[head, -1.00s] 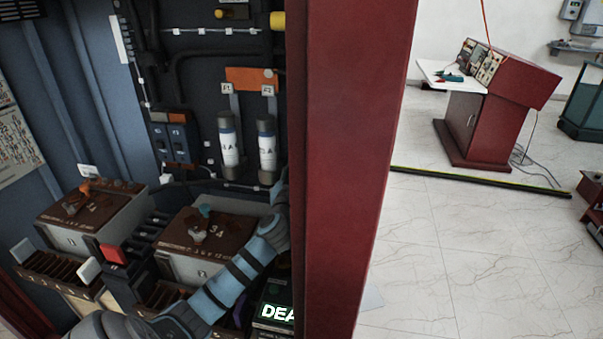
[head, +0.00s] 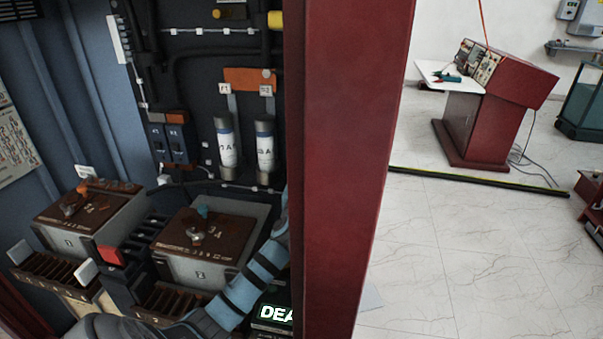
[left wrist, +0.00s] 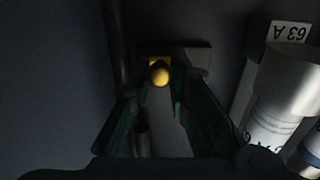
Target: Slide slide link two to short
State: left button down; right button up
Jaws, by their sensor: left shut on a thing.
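In the left wrist view a round yellow knob (left wrist: 159,73) on a dark mount sits between the fingertips of my left gripper (left wrist: 163,78). The gripper is shut on this knob; its dark fingers hide part of the mount. No label marks it as slide link two. In the head view a yellow part (head: 276,20) and a small brass-coloured part (head: 232,13) show high on the dark back panel. I cannot tell whether either is the held knob. My left arm reaches up behind the red post, which hides its gripper there. My right gripper is not in view.
The red post (head: 347,170) blocks much of the cabinet. White fuses (head: 228,145) hang on the back panel; one labelled 63 A (left wrist: 285,85) is close right in the wrist view. Brown-topped boxes (head: 208,237) stand below. A lit sign (head: 276,313) is low by the post.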

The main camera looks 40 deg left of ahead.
pick_arm(q)
jog(key=shift+d, duration=0.1)
jog(key=c, duration=1.8)
grip_release()
jog(key=shift+o, duration=1.4)
jog(key=shift+w+d, duration=0.15)
jog(key=shift+d, duration=0.05)
jog(key=shift+a, duration=0.1)
jog(key=v, duration=1.2)
